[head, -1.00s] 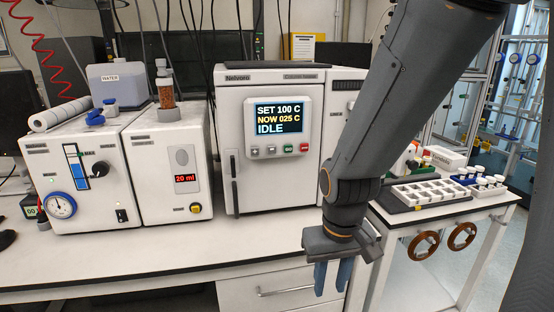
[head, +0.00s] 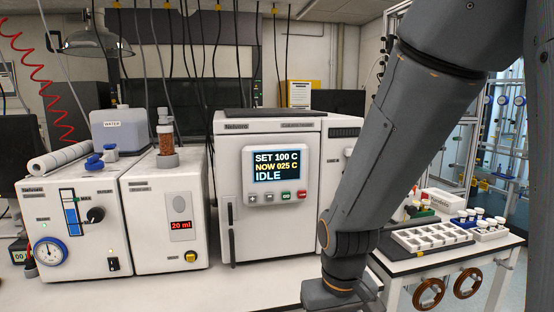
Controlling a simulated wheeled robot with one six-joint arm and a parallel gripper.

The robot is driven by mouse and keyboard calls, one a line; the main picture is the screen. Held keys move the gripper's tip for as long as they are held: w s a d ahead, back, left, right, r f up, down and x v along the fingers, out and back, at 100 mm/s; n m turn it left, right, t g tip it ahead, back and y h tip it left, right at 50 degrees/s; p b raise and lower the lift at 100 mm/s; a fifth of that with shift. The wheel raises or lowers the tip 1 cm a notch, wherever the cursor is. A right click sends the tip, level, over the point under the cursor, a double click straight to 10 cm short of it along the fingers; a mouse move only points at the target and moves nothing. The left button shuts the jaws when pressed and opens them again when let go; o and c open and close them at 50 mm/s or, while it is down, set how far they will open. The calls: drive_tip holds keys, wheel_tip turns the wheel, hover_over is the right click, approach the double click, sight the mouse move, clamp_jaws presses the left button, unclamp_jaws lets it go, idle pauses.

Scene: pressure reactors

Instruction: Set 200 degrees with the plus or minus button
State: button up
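The white reactor cabinet (head: 290,222) stands on the bench in the middle of the head view. Its display (head: 277,165) reads SET 100 C, NOW 025 C, IDLE. Below the display is a row of small buttons: a plus button (head: 252,199) at the left, a minus button (head: 269,197) beside it, then a green one (head: 286,195) and a red one (head: 302,193). My arm comes down from the upper right, in front of the cabinet's right side. Its wrist reaches the bottom edge, right of and below the buttons. My gripper's fingers are outside the frame.
Left of the cabinet are a white unit (head: 165,225) reading 20 ml and a unit with a gauge (head: 50,251). At the right, a side table holds a white compartment tray (head: 432,237) and several capped vials. The bench front is partly clear.

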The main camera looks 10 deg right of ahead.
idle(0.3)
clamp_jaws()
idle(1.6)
